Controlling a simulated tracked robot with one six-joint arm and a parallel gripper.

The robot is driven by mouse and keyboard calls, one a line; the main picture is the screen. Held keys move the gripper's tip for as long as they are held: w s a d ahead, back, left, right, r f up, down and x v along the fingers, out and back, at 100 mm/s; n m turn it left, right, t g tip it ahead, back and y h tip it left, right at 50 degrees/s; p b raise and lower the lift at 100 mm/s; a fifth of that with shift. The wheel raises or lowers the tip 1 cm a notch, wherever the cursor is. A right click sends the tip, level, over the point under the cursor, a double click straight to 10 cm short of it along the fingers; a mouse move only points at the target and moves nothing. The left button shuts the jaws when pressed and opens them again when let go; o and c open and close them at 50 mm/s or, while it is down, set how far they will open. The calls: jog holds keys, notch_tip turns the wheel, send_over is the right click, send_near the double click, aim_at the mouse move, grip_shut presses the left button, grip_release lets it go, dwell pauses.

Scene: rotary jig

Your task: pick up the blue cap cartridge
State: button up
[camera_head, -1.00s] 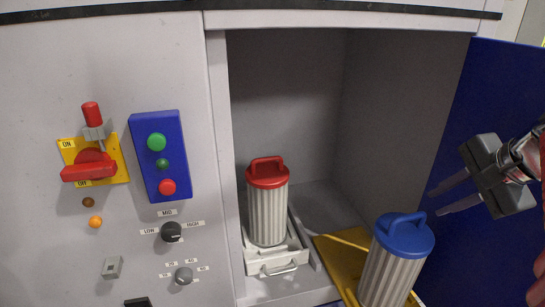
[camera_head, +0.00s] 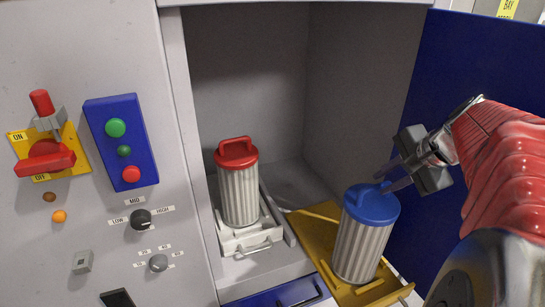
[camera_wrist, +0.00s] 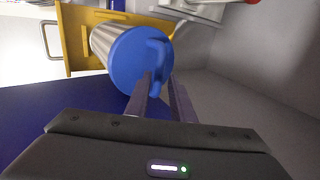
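The blue cap cartridge (camera_head: 362,245) stands upright on a yellow tray (camera_head: 318,240) at the right of the cabinet opening. It has a pale ribbed body and a blue lid with a loop handle. In the wrist view the blue cap (camera_wrist: 135,65) is seen from above, its handle near my fingertips. My gripper (camera_head: 381,180) is at the handle, coming from the right. In the wrist view its fingers (camera_wrist: 160,80) are apart, with a gap between them. Whether they touch the handle I cannot tell.
A red cap cartridge (camera_head: 239,195) stands in a white tray (camera_head: 249,238) to the left. The blue door (camera_head: 455,100) stands open on the right, behind my arm. A control panel with a red switch (camera_head: 45,158) and a blue button box (camera_head: 103,140) is at the left.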

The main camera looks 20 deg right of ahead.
aim_at(379, 185)
jog(key=shift+x, duration=2.2)
jog(key=shift+s+f, duration=0.1)
jog(key=shift+c, duration=0.6)
grip_shut()
jog(key=shift+d, duration=0.1)
